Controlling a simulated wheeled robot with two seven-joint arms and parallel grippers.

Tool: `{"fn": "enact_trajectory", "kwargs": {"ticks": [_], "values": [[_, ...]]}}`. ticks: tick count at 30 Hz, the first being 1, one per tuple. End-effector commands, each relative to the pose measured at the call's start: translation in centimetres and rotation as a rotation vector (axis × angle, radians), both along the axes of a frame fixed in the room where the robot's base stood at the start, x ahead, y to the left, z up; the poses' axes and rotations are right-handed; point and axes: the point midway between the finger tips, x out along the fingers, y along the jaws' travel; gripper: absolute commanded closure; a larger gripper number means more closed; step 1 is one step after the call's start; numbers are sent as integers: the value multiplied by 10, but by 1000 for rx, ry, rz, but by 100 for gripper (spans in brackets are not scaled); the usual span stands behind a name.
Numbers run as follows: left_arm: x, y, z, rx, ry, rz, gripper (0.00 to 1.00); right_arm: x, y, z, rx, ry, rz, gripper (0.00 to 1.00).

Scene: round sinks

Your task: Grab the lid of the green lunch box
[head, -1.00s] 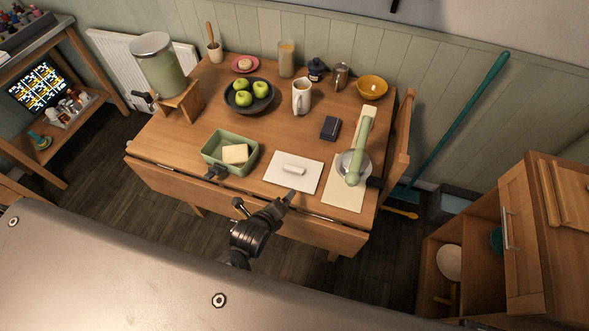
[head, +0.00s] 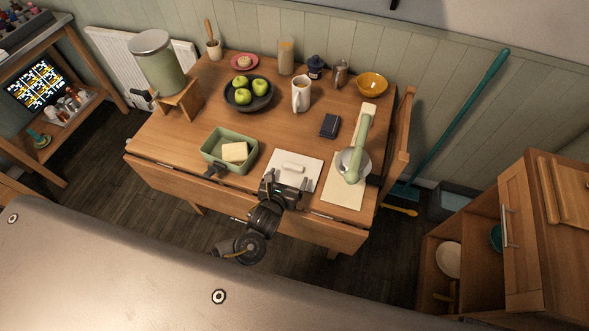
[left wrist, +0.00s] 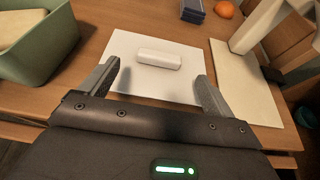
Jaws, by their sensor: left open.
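The green lunch box (head: 214,160) stands uncovered at the front left of the table with a pale yellow block (head: 235,152) inside. A white rectangular lid (head: 311,168) with a raised white handle (head: 293,168) lies flat to its right. The lid also shows in the left wrist view (left wrist: 188,58), with its handle (left wrist: 159,59) ahead between my fingers. My left gripper (head: 287,184) is open and empty above the lid's near edge, its fingers on either side of the handle's line and short of it. My right gripper is not in view.
A pale board (head: 343,193) with a green-handled device (head: 358,150) stands close right of the lid. A dark blue box (head: 330,125) lies behind it. A mug (head: 301,96) and a bowl of green apples (head: 248,97) stand farther back.

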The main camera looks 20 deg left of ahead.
Motion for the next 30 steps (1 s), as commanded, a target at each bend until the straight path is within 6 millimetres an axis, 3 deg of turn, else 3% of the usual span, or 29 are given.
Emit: {"fn": "enact_trajectory", "kwargs": {"ticks": [7,18,26,30], "values": [[8,0,-2,-1,0,1,11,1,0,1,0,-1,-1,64],[50,-3,-19,-1,2,0,11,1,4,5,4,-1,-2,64],[53,-3,-20,-2,1,0,11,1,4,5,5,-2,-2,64],[52,-3,-20,-1,1,-1,29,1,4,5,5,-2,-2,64]]}}
